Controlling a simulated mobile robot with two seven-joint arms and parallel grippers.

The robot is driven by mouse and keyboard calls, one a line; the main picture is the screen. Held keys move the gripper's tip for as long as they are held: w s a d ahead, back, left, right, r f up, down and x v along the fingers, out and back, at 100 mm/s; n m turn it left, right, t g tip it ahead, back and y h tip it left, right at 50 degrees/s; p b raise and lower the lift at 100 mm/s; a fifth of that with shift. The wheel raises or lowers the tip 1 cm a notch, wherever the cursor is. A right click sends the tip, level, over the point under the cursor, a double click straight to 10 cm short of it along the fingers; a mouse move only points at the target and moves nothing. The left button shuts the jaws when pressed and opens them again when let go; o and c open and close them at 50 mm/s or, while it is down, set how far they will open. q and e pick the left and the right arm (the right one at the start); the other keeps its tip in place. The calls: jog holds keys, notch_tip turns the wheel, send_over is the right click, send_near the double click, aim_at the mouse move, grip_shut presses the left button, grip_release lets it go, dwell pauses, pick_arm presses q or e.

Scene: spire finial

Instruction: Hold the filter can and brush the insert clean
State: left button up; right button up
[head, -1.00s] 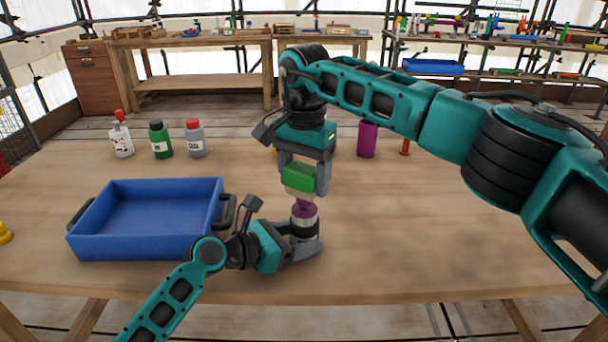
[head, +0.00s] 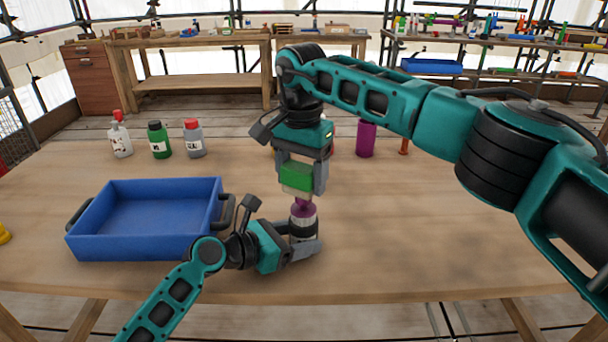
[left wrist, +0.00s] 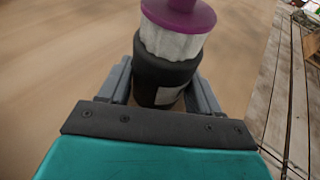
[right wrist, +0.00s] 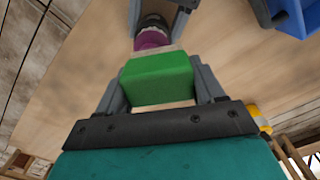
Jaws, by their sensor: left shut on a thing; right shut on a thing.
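The filter can (left wrist: 160,80) is dark with a pale label and stands upright at the table's front middle. My left gripper (head: 304,244) is shut around its sides. A white pleated insert (left wrist: 172,43) with a purple cap (left wrist: 180,14) sticks out of its top. My right gripper (head: 301,184) points down over the can, shut on a green brush (head: 296,176) with a pale underside. The brush is just above or against the purple cap; I cannot tell if they touch. The right wrist view shows the brush (right wrist: 158,80) in front of the cap (right wrist: 152,39).
A blue tray (head: 92,233) with dark handles stands left of the can. White, green (head: 160,139) and grey (head: 194,138) bottles stand behind it. A purple cylinder (head: 366,139) stands behind my right arm. The table's front right is clear.

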jog(key=shift+s+d, duration=0.35)
jog(key=shift+d, duration=0.05)
jog(key=shift+r, duration=0.1)
jog(key=d+r, duration=0.5)
jog(key=r, duration=0.2)
dwell(0.5)
jog(key=shift+a, duration=0.1)
jog(key=a, duration=0.1)
jog(key=a+f, duration=0.1)
jog(key=a, duration=0.1)
jog(key=a+f, duration=0.1)
jog(key=a, duration=0.1)
jog(key=shift+f, duration=0.2)
jog(key=shift+d+f, duration=0.1)
jog(key=shift+f, duration=1.7)
jog(key=shift+f, duration=0.6)
